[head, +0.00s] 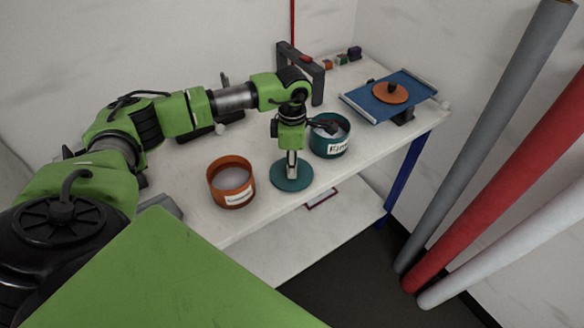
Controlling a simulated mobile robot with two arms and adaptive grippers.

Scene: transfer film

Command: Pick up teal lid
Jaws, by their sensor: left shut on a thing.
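The teal lid (293,183) is a flat round disc near the front edge of the white table. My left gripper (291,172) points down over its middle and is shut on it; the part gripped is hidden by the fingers. I cannot tell whether the lid rests on the table or is slightly above it. A teal pot (330,145) with a white label stands just behind and to the right of the lid, open at the top, with something pale inside. My right gripper is not in view.
An orange open pot (231,184) with a label stands left of the lid. An orange lid (389,93) lies on a blue board (405,103) at the back right. A dark grey frame (317,82) and small blocks stand behind. Grey, red and white rolls lean at the right.

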